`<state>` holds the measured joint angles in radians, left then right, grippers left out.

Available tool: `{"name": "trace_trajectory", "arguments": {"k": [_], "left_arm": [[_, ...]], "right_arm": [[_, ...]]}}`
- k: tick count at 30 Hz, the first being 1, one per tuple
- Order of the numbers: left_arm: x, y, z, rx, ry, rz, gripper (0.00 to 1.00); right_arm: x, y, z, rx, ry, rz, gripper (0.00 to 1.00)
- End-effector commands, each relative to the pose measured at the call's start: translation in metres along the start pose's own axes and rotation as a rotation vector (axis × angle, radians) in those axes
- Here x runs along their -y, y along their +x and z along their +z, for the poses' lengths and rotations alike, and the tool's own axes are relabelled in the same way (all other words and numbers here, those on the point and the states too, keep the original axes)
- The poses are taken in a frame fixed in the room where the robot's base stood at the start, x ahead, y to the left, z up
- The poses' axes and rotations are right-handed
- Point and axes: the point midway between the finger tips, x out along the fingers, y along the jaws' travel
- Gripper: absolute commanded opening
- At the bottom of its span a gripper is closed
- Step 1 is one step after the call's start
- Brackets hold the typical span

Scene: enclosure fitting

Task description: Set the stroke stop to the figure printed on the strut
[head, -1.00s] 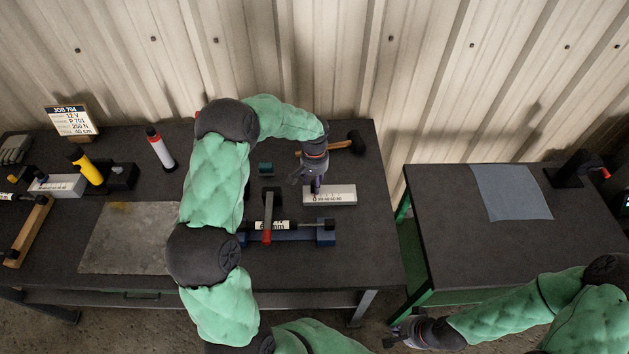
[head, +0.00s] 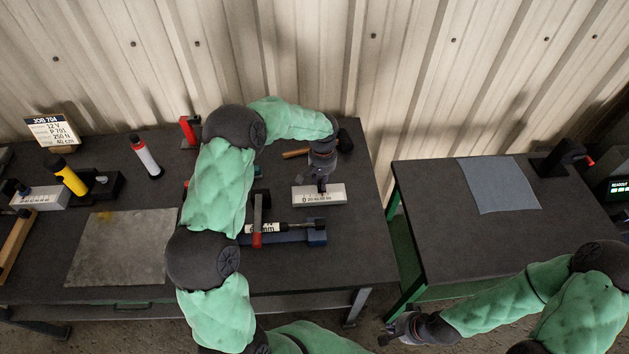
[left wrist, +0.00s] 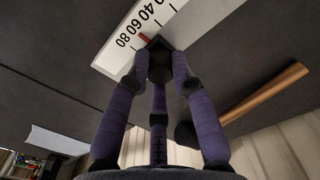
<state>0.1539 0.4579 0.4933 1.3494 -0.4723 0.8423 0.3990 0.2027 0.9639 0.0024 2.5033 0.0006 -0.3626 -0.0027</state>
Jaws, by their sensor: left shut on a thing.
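The stroke stop is a white scale block (head: 333,196) with printed figures, right of centre on the dark bench. My left gripper (head: 321,188) points down at it and is shut on the small dark slider knob (left wrist: 158,46). In the left wrist view a red pointer (left wrist: 145,38) shows beside the 60 and 40 figures; its exact reading is unclear. The strut (head: 290,227) lies in a blue cradle (head: 316,238), with a white label partly hidden by a red-and-black clamp (head: 258,225). My right gripper (head: 393,333) is low, away from the bench; its fingers are too small to read.
A wood-handled hammer (left wrist: 265,93) lies behind the block. A job card (head: 52,131), yellow bottle (head: 67,176), white tube (head: 146,157) and metal plate (head: 122,247) are to the left. A second table with a grey cloth (head: 499,185) stands right, past a gap.

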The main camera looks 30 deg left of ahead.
Motion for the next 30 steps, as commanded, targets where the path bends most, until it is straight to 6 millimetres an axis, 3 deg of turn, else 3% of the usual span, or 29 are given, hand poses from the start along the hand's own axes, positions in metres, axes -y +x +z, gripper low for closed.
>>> {"name": "trace_trajectory", "arguments": {"k": [5, 6, 8, 20, 23, 30], "left_arm": [[0.000, 0.000, 0.000, 0.001, -0.001, 0.001, 0.00], [0.001, 0.000, 0.000, 0.001, -0.001, 0.001, 0.35], [0.001, 0.000, 0.000, 0.001, -0.001, 0.001, 0.48], [0.001, -0.004, 0.000, -0.001, -0.001, 0.001, 0.48], [0.001, -0.015, -0.001, -0.002, -0.002, 0.000, 0.48], [0.000, -0.061, -0.001, -0.005, -0.001, 0.001, 0.48]], "right_arm": [[0.000, 0.000, 0.000, 0.000, 0.000, 0.000, 0.00], [0.000, 0.000, 0.000, 0.000, 0.000, 0.000, 0.00], [0.000, 0.000, 0.000, 0.000, 0.000, 0.000, 0.00], [0.000, 0.000, 0.000, 0.000, 0.000, 0.000, 0.00], [0.000, 0.000, 0.000, 0.000, 0.000, 0.000, 0.00], [0.000, 0.000, 0.000, 0.000, 0.000, 0.000, 0.00]]}}
